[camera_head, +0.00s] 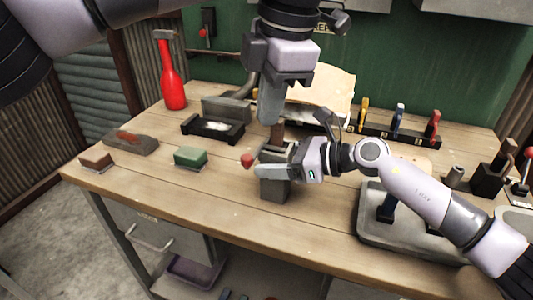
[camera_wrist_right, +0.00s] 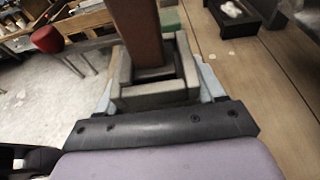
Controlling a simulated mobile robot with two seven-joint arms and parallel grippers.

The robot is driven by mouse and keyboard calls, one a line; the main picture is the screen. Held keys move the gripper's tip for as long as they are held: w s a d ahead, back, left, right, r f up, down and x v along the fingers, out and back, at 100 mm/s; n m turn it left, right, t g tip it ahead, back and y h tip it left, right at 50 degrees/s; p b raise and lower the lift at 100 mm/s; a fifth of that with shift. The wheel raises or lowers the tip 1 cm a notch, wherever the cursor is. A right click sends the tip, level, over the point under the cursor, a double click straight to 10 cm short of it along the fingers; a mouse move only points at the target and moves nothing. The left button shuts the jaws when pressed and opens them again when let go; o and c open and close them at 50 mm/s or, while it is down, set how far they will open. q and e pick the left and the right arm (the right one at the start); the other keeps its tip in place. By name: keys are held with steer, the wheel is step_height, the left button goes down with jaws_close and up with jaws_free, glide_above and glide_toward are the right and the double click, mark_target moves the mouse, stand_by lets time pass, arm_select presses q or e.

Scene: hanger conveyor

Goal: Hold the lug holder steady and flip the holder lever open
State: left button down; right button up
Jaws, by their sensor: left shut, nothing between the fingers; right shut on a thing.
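The lug holder (camera_head: 274,188) is a grey block standing upright on the workbench near its front middle. A brown lug (camera_head: 277,133) stands up out of its top; in the right wrist view the lug (camera_wrist_right: 138,35) rises from a square socket (camera_wrist_right: 158,92). The holder lever's red knob (camera_head: 247,160) sticks out to the left of the holder, and also shows in the right wrist view (camera_wrist_right: 47,39). My right gripper (camera_head: 290,168) is shut on the holder from the right. My left gripper (camera_head: 270,112) points down, shut and empty, over the lug; whether it touches is unclear.
A grey tray (camera_head: 375,228) is at right, with a tool rack (camera_head: 380,133) behind. The bench front edge is close.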

arm_select(q)
steer(key=s+d+m+t+y, duration=0.1)
steer(key=s+d+m+t, duration=0.1)
steer(key=m, duration=0.9)
steer(key=s+d+f+m+t+y, duration=0.1)
steer(key=d+m, duration=0.4)
steer(key=m, duration=0.7)
steer(key=shift+s+d+t+y, duration=0.25)
steer(key=shift+s+t+y, duration=0.2)
steer(key=shift+s, duration=0.35)
steer(key=w+a+f, duration=0.5)
steer(key=a+f, duration=0.3)
